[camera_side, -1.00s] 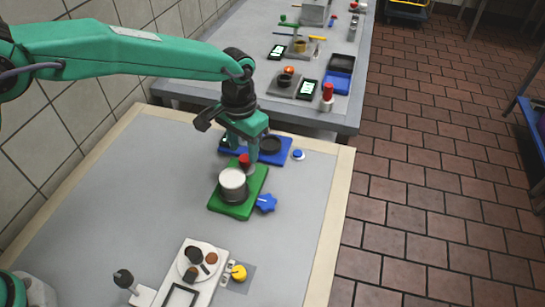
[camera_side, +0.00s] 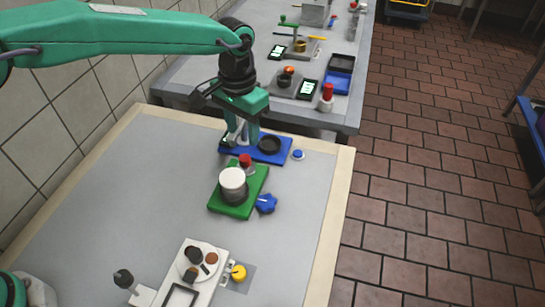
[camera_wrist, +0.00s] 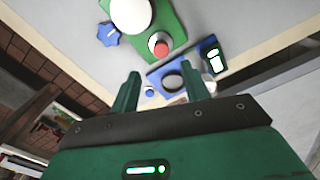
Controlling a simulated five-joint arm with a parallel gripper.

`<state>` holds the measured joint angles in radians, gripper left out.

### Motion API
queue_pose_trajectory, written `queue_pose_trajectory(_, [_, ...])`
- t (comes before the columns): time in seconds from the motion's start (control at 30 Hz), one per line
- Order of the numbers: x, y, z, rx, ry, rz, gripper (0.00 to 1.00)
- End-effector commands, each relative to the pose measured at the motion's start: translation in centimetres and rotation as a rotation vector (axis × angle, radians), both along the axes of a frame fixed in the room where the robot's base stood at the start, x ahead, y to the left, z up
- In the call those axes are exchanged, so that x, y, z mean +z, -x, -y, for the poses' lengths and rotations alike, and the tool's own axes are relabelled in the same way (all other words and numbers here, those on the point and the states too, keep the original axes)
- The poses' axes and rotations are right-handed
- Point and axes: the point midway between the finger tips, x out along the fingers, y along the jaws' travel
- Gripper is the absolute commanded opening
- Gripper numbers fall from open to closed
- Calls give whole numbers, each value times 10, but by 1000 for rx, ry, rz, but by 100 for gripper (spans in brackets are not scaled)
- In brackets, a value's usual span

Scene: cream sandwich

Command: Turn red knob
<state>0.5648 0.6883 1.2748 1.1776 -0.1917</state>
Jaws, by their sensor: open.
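The red knob (camera_side: 245,160) stands on a pale base at the back end of the green board (camera_side: 248,196). In the wrist view the red knob (camera_wrist: 160,45) shows from above as a round red cap, ahead of the fingers and clear of them. My gripper (camera_side: 240,138) is open above and behind the knob, over the blue board; nothing shows between its fingers. In the wrist view the two fingers of my gripper (camera_wrist: 160,77) stand apart. A dark pot with a white top (camera_side: 232,180) sits on the green board in front of the knob.
A blue star-shaped knob (camera_side: 266,203) sits right of the green board. A blue board (camera_side: 283,154) with a dark ring is behind. A blue button (camera_side: 298,154) lies to its right. A white tray with a yellow knob (camera_side: 238,272) is in front. The table's left part is clear.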

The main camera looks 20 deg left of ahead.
Motion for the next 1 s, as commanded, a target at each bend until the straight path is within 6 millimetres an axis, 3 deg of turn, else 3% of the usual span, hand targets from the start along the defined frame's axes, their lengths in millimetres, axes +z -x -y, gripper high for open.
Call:
queue_pose_trajectory(0.27, [-1,0,0,136,0,-1,46])
queue_pose_trajectory(0.8, [-3,-1,-2,841,-1,-1,46])
queue_pose_trajectory(1.0, [-4,-1,-2,1005,-1,-1,46])
